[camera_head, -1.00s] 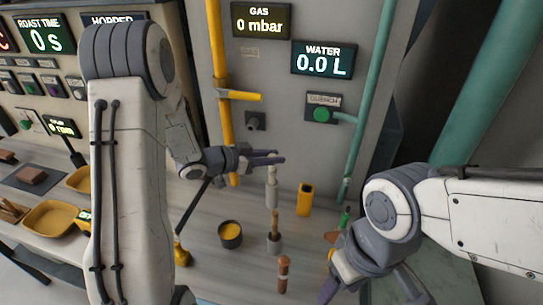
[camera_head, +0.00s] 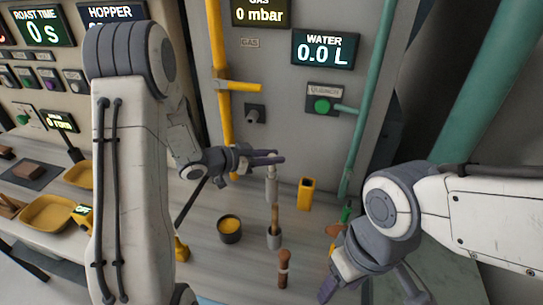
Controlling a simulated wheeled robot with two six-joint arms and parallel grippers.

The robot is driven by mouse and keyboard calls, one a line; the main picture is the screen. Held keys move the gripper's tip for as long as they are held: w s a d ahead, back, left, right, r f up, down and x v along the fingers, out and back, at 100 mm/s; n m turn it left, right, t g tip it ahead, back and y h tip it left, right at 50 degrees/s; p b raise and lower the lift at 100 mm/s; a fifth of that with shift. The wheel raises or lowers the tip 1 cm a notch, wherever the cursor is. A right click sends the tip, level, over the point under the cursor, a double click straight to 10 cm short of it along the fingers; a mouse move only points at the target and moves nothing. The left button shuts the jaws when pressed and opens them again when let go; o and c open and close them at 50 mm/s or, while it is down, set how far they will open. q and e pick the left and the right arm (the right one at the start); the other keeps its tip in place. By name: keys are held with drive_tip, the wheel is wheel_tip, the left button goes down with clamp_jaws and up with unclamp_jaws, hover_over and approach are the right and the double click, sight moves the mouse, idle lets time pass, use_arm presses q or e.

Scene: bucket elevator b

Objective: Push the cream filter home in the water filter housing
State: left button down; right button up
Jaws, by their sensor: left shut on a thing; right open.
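A pale cream filter (camera_head: 271,169) stands upright in the middle of the view. Its lower end meets a wider light grey cylinder, which looks like the water filter housing (camera_head: 271,188), upright on the counter. How deep the filter sits inside is too small to tell. My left gripper (camera_head: 268,159) reaches in from the left with its fingers level, shut on the top of the filter. The fingers hide the filter's upper end. My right gripper (camera_head: 370,292) is open and empty at the lower right, apart from the filter, partly cut off by the bottom edge.
A yellow box (camera_head: 306,193) stands right of the housing. A grey cup with a brush (camera_head: 274,238), a dark pot (camera_head: 230,230) and a brown-handled tool (camera_head: 284,268) stand in front. The grey machine panel (camera_head: 285,130) with pipes rises behind.

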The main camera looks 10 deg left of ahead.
use_arm(q)
drive_tip(key=shift+f+b, duration=0.55)
drive_tip(key=shift+f, duration=0.25)
drive_tip(key=c, duration=0.5)
unclamp_jaws()
drive_tip(key=shift+c, duration=0.2)
drive_tip(key=shift+a, duration=0.1)
drive_tip(key=b+v, duration=0.1)
drive_tip(key=v, duration=0.9)
drive_tip(key=shift+s, duration=0.2)
drive_tip(key=shift+a, duration=0.1)
